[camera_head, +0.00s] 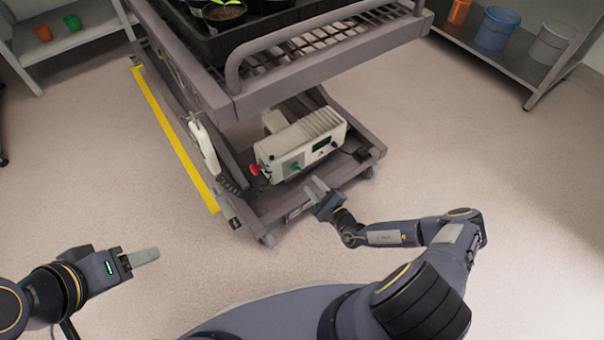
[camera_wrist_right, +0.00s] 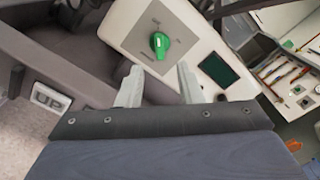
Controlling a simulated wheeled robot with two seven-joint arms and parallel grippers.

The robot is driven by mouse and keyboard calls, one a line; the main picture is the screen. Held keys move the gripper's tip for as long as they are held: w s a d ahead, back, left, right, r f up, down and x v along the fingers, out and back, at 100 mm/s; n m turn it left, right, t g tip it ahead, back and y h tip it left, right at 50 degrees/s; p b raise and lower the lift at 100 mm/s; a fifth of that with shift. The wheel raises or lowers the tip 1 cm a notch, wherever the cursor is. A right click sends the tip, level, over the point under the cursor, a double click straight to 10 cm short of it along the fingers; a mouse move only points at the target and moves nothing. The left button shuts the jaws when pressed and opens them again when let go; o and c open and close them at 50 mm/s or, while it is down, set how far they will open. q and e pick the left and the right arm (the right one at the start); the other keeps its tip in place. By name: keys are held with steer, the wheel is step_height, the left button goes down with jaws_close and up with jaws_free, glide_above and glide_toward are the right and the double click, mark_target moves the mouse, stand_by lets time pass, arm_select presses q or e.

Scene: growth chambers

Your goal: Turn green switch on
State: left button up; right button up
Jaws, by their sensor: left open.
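The green switch (camera_head: 295,167) is a rotary knob on the front of a pale control box (camera_head: 318,128) low on the cart. In the right wrist view the green switch (camera_wrist_right: 159,44) sits on a grey square plate (camera_wrist_right: 165,25), its labels too small to read surely. My right gripper (camera_head: 316,188) is in front of the box. Its two fingers (camera_wrist_right: 159,74) are apart and empty, pointing at the panel, one on each side below the knob, with no contact visible. My left gripper (camera_head: 146,257) is open and empty over the floor at the lower left.
A red button (camera_head: 255,170) sits left of the switch, and a dark display (camera_wrist_right: 219,69) to its right. The cart's upper frame (camera_head: 330,55) overhangs the box. A white handset (camera_head: 205,147) hangs on the cart's left side. The floor around is clear.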

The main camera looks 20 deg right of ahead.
mark_target(299, 171)
steer(key=b+x, duration=0.2)
steer(key=x, duration=0.5)
steer(key=shift+s, duration=0.1)
jaws_close()
